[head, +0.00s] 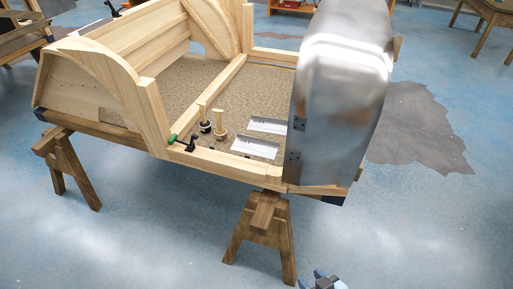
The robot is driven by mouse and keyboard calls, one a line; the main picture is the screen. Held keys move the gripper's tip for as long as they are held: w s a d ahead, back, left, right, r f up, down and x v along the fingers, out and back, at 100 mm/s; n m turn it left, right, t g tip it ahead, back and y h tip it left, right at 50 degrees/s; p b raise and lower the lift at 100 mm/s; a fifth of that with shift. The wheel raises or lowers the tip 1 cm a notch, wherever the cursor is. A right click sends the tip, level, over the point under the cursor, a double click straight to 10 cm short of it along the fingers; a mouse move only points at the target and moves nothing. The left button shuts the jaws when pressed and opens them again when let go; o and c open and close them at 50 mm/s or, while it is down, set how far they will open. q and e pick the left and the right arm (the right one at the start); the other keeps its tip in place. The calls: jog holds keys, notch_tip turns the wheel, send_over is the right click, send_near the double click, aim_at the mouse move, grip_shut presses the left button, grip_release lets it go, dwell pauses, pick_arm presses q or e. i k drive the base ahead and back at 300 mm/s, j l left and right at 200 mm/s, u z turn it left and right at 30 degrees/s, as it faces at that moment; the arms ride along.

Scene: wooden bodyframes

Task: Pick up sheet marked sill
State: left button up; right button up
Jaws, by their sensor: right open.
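Two pale sheets with small dark markings lie on the brown floor panel of the wooden bodyframe (122,127): a farther sheet (270,125) and a nearer sheet (256,148). The markings are too small to read, so I cannot tell which one says sill. Only the tip of my right gripper (313,279) shows, at the bottom edge, low and in front of the frame's sawhorse. It is open and well away from both sheets. My left gripper is not in view.
A shiny metal panel (340,90) stands just right of the sheets. Two small pots with wooden handles, one dark (205,126) and one light (220,132), stand left of them. A green-handled clamp (182,143) sits on the front rail. A sawhorse (263,222) supports the frame.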

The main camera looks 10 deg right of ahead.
aim_at(256, 144)
jog(key=i+j+z, duration=0.15)
jog(key=j+z, duration=0.25)
jog(key=i+j+z, duration=0.1)
jog(key=j+z, duration=0.3)
jog(key=i+j+z, duration=0.1)
jog(key=j+z, duration=0.15)
jog(key=j, duration=0.75)
jog(key=i+j+z, duration=0.1)
jog(key=j, duration=2.5)
